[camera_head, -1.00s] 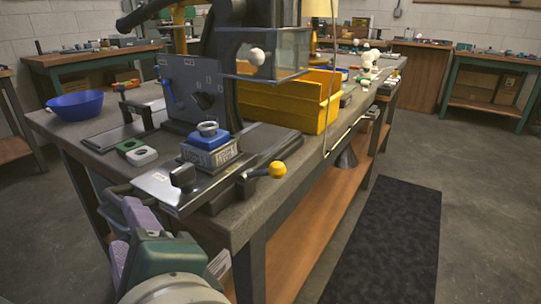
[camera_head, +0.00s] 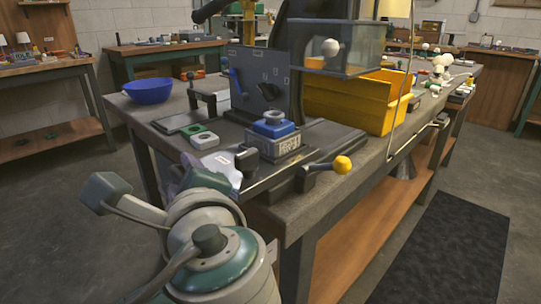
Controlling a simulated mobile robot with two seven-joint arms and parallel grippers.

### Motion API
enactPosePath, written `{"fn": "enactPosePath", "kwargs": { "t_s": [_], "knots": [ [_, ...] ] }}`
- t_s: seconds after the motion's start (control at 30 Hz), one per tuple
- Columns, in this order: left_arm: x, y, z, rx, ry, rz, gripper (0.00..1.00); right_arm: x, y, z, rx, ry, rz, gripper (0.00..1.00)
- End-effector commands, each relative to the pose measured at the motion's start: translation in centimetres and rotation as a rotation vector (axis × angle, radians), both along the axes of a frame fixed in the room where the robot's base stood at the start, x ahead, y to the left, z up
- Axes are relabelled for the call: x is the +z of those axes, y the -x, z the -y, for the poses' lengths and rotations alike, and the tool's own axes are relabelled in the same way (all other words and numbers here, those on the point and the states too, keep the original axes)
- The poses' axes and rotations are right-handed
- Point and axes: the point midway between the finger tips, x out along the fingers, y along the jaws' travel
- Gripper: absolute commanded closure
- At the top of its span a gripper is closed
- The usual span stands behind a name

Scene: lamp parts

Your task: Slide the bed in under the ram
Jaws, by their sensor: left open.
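The bed (camera_head: 264,172), a flat metal plate with an upright black knob (camera_head: 246,159) at its front, sticks out towards me from the press (camera_head: 262,85). A grey block with a blue top and a metal ring (camera_head: 274,126) sits on it. The ram is not clearly visible; the press's dark upper body and clear guard box (camera_head: 345,47) stand behind and above the block. My right gripper is out of view.
A yellow-knobbed lever (camera_head: 342,165) juts out right of the bed. A blue bowl (camera_head: 148,90) and a yellow bin (camera_head: 350,103) stand further back. The floor at right is clear around a dark mat (camera_head: 445,250).

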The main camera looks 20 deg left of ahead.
Motion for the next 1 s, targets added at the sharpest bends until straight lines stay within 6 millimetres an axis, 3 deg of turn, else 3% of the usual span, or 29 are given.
{"fn": "enactPosePath", "kwargs": {
  "t_s": [0.07,0.47,1.0],
  "knots": [
    [0.01,0.02,0.01,0.0,0.0,0.0,0.56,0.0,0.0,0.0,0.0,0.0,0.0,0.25],
    [-0.01,0.04,0.03,0.0,0.0,0.0,1.0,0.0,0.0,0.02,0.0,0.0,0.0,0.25],
    [-0.08,0.07,0.03,0.002,0.002,-0.002,1.0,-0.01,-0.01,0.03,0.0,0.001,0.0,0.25]
  ]
}}
